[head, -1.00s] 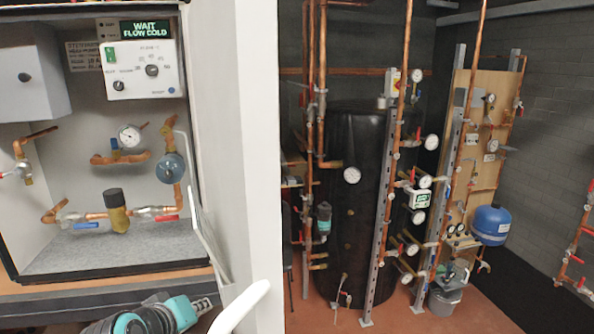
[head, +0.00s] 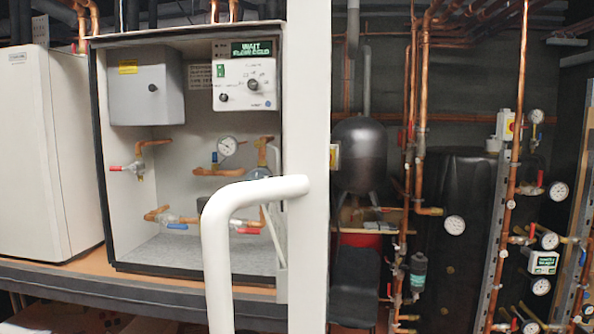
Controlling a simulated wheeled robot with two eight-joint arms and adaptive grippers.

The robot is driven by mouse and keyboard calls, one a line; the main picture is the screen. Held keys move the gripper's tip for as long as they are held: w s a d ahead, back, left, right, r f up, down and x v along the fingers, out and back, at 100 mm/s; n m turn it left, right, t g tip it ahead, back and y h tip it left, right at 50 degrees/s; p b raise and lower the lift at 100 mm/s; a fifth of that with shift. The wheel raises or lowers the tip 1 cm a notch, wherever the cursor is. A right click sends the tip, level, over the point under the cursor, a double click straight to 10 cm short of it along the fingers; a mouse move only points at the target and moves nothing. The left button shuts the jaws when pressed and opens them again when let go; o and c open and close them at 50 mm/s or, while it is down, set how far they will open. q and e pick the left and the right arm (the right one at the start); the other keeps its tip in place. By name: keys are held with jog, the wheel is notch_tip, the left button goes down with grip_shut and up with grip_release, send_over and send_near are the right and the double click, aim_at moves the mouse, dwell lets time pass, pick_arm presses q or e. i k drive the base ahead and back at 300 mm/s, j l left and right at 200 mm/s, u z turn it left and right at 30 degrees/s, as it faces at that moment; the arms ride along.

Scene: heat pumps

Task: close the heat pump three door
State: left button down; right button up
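The heat pump cabinet (head: 102,170) stands open on a wooden shelf, its front facing me. A tall white panel (head: 308,110), apparently its open door seen nearly edge-on, runs from top to bottom of the view at the cabinet's right side. A thick white curved bar (head: 216,250), like a door handle, joins this panel and bends down to the bottom edge, covering part of the cabinet's lower interior. Neither of my grippers is in view, and nothing is seen touching the panel or bar.
A closed white unit (head: 45,150) stands left of the cabinet. The shelf edge (head: 120,290) runs below both. Right of the panel are copper pipes (head: 420,120), gauges, a dark round vessel (head: 360,155) and a black tank (head: 460,260).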

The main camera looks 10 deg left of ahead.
aim_at(303, 286)
jog(key=l+u, duration=0.55)
jog(key=u, duration=0.15)
jog(key=l+u, duration=0.35)
jog(key=k+l+u, duration=0.25)
jog(key=k+l, duration=0.4)
